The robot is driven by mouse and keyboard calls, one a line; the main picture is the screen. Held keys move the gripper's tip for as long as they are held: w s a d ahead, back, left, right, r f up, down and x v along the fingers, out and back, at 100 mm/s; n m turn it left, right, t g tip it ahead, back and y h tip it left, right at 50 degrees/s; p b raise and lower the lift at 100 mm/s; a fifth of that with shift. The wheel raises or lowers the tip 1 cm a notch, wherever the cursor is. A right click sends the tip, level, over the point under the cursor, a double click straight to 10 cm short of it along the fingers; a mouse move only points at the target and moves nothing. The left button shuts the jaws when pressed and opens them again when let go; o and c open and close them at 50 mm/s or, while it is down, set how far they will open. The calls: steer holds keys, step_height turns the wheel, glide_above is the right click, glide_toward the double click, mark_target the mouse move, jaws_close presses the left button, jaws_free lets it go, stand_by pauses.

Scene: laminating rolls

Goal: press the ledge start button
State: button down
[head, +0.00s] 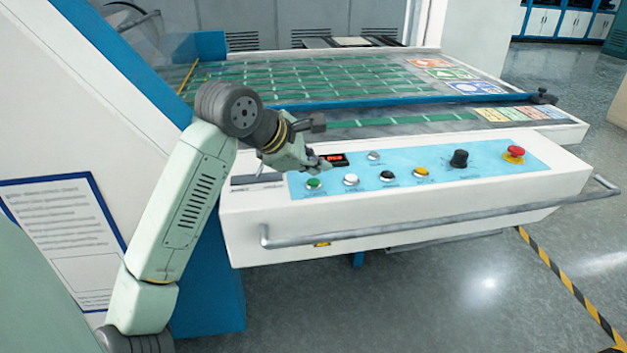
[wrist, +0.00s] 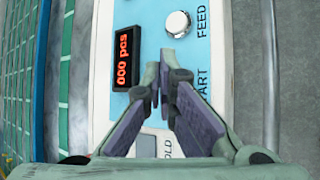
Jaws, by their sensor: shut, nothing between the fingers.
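The ledge control panel (head: 470,165) is light blue. The green button (head: 314,183) sits at its left end in the head view. In the wrist view my gripper (wrist: 164,78) is shut and empty, its fingertips over the panel beside a partly covered label ending in "ART". The fingers hide the button by that label, so I cannot tell whether they touch it. In the head view my gripper (head: 322,165) is just above and behind the green button. The white FEED button (head: 351,180) is to the right; it also shows in the wrist view (wrist: 178,24).
A red-digit counter display (wrist: 124,58) reads "000 pcs" left of the fingers. Black (head: 387,175) and yellow (head: 421,173) buttons, a black knob (head: 459,158) and a red stop button (head: 515,151) lie farther right. A grey rail (head: 400,225) runs along the ledge front.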

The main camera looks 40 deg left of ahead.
steer(key=shift+f+b, duration=0.25)
steer(key=shift+b, duration=0.05)
steer(key=shift+f+b, duration=0.2)
steer(key=shift+b, duration=0.2)
